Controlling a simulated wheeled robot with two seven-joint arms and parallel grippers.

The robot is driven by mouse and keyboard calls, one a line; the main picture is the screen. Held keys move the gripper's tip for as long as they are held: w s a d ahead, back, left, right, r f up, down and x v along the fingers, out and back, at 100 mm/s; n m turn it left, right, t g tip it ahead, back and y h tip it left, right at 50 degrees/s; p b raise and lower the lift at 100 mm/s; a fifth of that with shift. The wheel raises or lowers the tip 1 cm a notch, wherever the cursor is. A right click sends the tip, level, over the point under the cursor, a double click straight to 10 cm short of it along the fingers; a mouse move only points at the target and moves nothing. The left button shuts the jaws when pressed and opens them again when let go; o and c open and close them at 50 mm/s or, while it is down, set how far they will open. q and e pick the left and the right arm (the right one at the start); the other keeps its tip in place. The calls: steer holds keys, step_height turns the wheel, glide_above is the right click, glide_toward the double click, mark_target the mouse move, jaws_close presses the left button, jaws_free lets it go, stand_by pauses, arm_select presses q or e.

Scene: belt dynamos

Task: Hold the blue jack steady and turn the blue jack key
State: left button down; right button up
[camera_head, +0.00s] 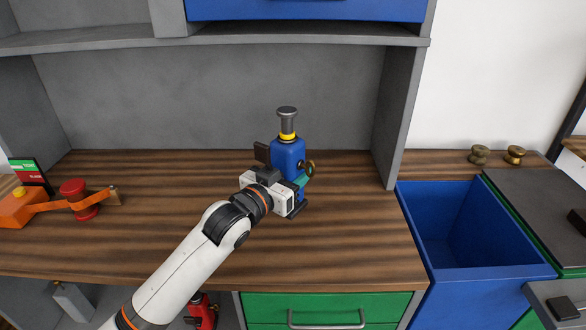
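The blue jack (287,153) stands upright on the wooden worktop, with a yellow collar and a grey post with a flat round top. My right gripper is not in view.
An orange tool with a red knob (74,188) lies at the left of the worktop (340,240). An open blue bin (418,215) and two brass knobs (480,154) are at the right. A red object (201,312) stands below the worktop. The worktop right of the jack is clear.

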arm_select(q)
steer(key=shift+f+b, duration=1.75)
steer(key=shift+f, duration=1.85)
steer(key=shift+f, duration=0.55)
steer(key=shift+p, duration=0.3)
steer(key=shift+f, duration=0.1)
